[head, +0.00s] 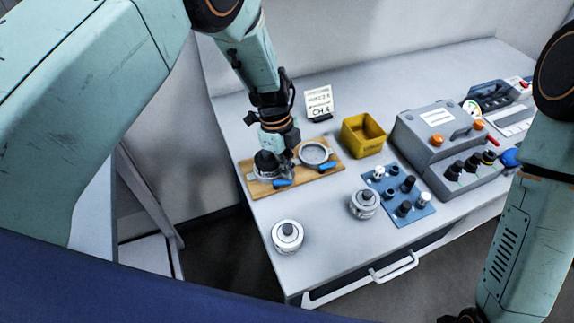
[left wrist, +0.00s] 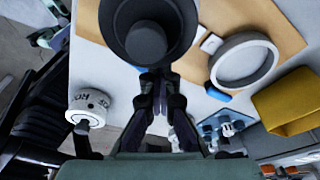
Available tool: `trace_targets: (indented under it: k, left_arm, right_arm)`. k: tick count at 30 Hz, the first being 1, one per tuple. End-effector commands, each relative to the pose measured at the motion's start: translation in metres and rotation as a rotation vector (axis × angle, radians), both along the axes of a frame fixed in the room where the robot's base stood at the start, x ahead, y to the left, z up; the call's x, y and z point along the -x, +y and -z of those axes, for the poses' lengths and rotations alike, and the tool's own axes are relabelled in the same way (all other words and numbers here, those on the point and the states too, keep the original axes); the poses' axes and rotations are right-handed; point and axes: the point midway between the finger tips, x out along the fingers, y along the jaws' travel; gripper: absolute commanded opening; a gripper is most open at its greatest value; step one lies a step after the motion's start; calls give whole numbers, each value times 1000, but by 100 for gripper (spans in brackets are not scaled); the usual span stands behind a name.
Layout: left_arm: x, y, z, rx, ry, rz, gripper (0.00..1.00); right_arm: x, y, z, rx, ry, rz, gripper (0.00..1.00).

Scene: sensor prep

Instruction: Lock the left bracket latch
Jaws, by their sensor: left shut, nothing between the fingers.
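The wooden board (head: 257,189) carries two ring brackets. A dark round part (head: 266,159) stands in the left bracket (head: 264,177); from above it looks like a dark cylinder (left wrist: 150,30). The left bracket's blue latch handle (head: 282,183) sticks out at its front right. My left gripper (head: 288,166) is low over this bracket, close to the latch. In the left wrist view its fingertips (left wrist: 157,78) are together and empty, just in front of the dark cylinder.
The right bracket (head: 314,153) is empty, with its blue latch (head: 327,168) beside it. Behind stand a CH.4 sign (head: 319,101) and a yellow bin (head: 363,135). Two silver canisters (head: 287,237) (head: 364,203), a blue mat (head: 411,211) and a grey console (head: 432,150) are nearby.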

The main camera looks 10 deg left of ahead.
Motion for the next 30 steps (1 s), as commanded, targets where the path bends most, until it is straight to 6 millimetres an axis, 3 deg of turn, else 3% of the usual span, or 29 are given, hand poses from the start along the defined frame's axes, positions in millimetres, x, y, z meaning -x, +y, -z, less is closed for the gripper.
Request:
trace_targets:
  k: [30]
  left_arm:
    - [17,-9,5,-3,9,3,0]
  right_arm:
    - [0,0,-3,0,0,0,40]
